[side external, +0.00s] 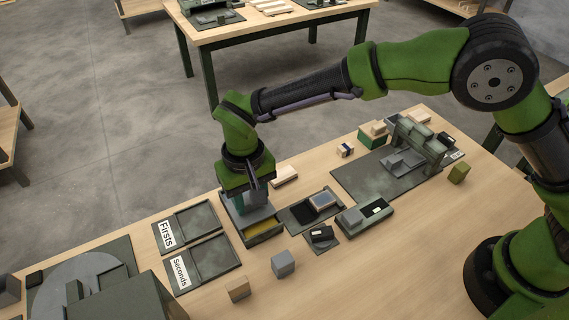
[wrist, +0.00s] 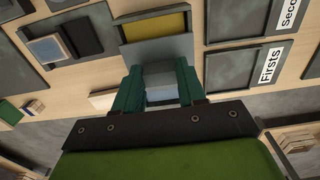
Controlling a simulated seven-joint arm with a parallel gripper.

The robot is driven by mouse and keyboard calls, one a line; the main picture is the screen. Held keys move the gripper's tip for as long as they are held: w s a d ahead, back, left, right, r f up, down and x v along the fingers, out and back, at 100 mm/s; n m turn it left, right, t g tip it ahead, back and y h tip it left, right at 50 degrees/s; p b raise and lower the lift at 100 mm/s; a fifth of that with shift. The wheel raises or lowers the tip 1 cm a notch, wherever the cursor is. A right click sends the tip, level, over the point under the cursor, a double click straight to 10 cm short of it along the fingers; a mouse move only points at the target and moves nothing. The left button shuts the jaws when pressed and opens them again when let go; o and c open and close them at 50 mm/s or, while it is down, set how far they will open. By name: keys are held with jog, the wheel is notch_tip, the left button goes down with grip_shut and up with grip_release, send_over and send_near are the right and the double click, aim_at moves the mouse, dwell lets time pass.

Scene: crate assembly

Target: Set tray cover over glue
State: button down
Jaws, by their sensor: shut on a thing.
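The glue (side external: 262,226) is a yellow layer in a dark open tray (side external: 265,240) near the table's far edge; it also shows in the wrist view (wrist: 155,27). The tray cover (wrist: 165,49) is a flat grey plate with a block-like grip. My gripper (wrist: 158,75) points down and is shut on that grip. In the side view the cover (side external: 256,213) is over the far part of the tray, and a strip of glue shows at the near side. I cannot tell whether the cover touches the tray rim.
Two dark trays labelled Firsts (side external: 188,227) and Seconds (side external: 205,265) lie left of the glue tray. A dark tray with a blue-topped block (side external: 322,201) stands close on its right. A grey cube (side external: 283,264) and a wooden block (side external: 237,289) sit in front.

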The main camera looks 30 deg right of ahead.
jog(key=w, duration=0.5)
jog(key=shift+r, duration=0.1)
jog(key=c, duration=0.6)
grip_release()
jog(key=shift+c, duration=0.2)
jog(key=shift+s, duration=0.1)
notch_tip(320, 180, up, 17)
